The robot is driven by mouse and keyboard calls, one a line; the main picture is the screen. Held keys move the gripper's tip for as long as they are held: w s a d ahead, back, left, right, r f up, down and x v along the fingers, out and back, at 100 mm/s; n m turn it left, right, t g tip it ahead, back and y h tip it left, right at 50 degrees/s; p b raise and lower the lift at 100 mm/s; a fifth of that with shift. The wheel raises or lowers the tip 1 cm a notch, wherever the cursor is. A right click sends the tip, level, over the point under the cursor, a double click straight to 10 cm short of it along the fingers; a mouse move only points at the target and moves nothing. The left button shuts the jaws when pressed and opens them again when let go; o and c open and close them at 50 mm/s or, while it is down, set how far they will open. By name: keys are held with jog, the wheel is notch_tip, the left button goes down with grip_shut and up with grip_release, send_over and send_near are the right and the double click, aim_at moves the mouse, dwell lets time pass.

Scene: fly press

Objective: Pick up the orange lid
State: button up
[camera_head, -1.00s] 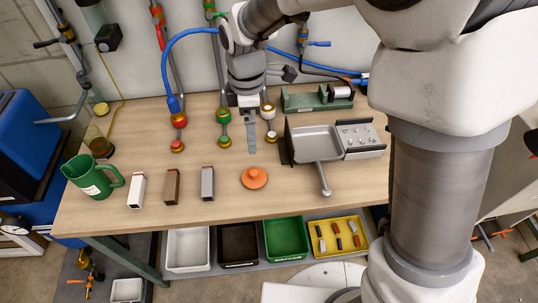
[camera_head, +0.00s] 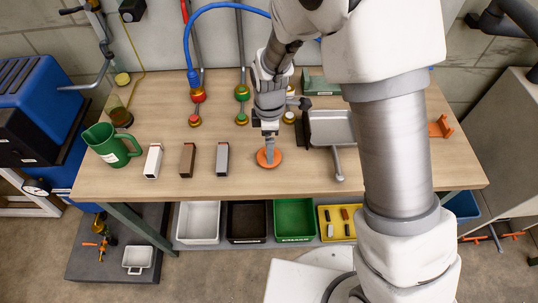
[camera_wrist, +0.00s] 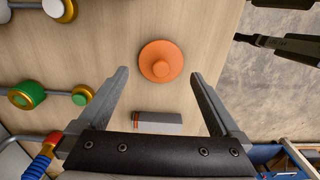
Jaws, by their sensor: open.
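The orange lid (camera_head: 268,160) lies flat on the wooden workbench (camera_head: 300,178), a round disc with a small knob in its middle. In the wrist view the lid (camera_wrist: 161,62) is clear, just beyond the fingertips and about midway between them. My gripper (camera_head: 268,150) hangs over the lid in the head view and hides part of it. In the wrist view my gripper (camera_wrist: 158,78) has its two fingers wide apart with nothing between them. I cannot tell the exact height above the lid.
A grey block (camera_head: 222,159), a brown block (camera_head: 187,160), a white block (camera_head: 153,161) and a green jug (camera_head: 112,145) stand left of the lid. A grey pan (camera_head: 333,128) with a handle is on the right. Valves (camera_head: 242,92) stand behind. Bench front is clear.

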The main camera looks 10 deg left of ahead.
jog(key=shift+s+f, duration=0.1)
jog(key=shift+f, duration=2.1)
jog(key=c, duration=1)
jog(key=shift+r, duration=0.1)
jog(key=shift+c, duration=0.2)
